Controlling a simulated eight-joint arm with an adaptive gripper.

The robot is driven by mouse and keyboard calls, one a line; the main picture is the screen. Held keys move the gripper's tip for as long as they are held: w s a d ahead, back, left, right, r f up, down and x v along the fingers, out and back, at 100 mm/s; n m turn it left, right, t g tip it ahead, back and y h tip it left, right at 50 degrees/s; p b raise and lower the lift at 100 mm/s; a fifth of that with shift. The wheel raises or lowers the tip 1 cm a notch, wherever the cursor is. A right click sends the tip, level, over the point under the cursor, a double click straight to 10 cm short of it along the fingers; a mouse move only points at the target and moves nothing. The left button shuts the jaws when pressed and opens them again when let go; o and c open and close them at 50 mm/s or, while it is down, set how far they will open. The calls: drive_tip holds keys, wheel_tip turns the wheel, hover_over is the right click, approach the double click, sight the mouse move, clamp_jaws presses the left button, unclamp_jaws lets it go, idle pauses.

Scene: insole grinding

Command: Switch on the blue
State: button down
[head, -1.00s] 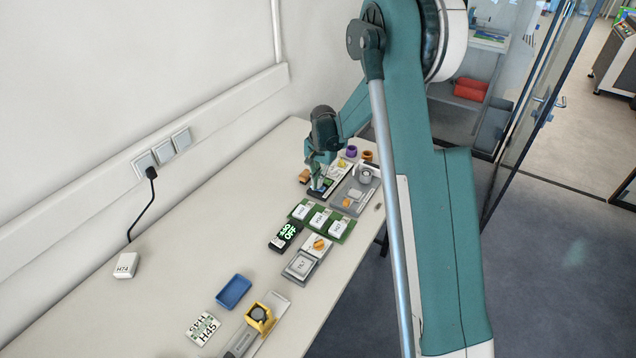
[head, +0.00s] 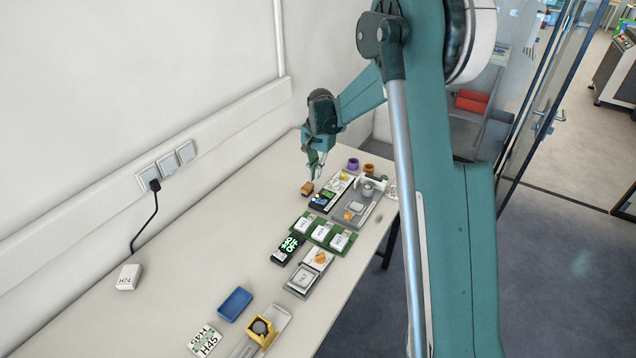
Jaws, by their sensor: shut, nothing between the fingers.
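A small blue part (head: 318,200) shows on a dark panel (head: 324,203) in the back group of devices on the table. It looks like a switch or button, but it is too small to tell its position. My gripper (head: 314,179) is shut and empty. It points down a little above and behind the dark panel, apart from the blue part. A small orange-brown block (head: 307,189) lies just below my fingertips in the picture.
A black display (head: 288,248) with green lettering, which seems to include "OFF", lies nearer. A green board (head: 345,247) holds white modules beside it. A blue tray (head: 235,304) and yellow holder (head: 260,332) stand in front. The table's left side is mostly clear.

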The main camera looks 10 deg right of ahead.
drive_tip(key=shift+w+a+r, duration=0.1)
drive_tip(key=shift+w+r, duration=0.05)
drive_tip(key=shift+r, duration=0.65)
drive_tip(key=shift+w+a+r, duration=0.1)
drive_tip(key=shift+r, duration=0.7)
drive_tip(key=s+r+n+t+b, duration=0.1)
drive_tip(key=s+r+n+t, duration=0.1)
drive_tip(key=s+r, duration=0.85)
drive_tip(key=s+r+n+t, duration=0.1)
drive_tip(key=s+r+n, duration=0.1)
drive_tip(key=s+r, duration=0.9)
drive_tip(key=s+f+n+t, duration=0.1)
drive_tip(key=s+f+n, duration=0.1)
drive_tip(key=s, duration=1.1)
drive_tip(key=s+f+n+t+b, duration=0.1)
drive_tip(key=s+f+n+t, duration=0.1)
drive_tip(key=s, duration=1.2)
drive_tip(key=shift+d+f+n+t+h, duration=0.3)
drive_tip(key=shift+d+f+n, duration=0.2)
drive_tip(key=shift+f, duration=0.5)
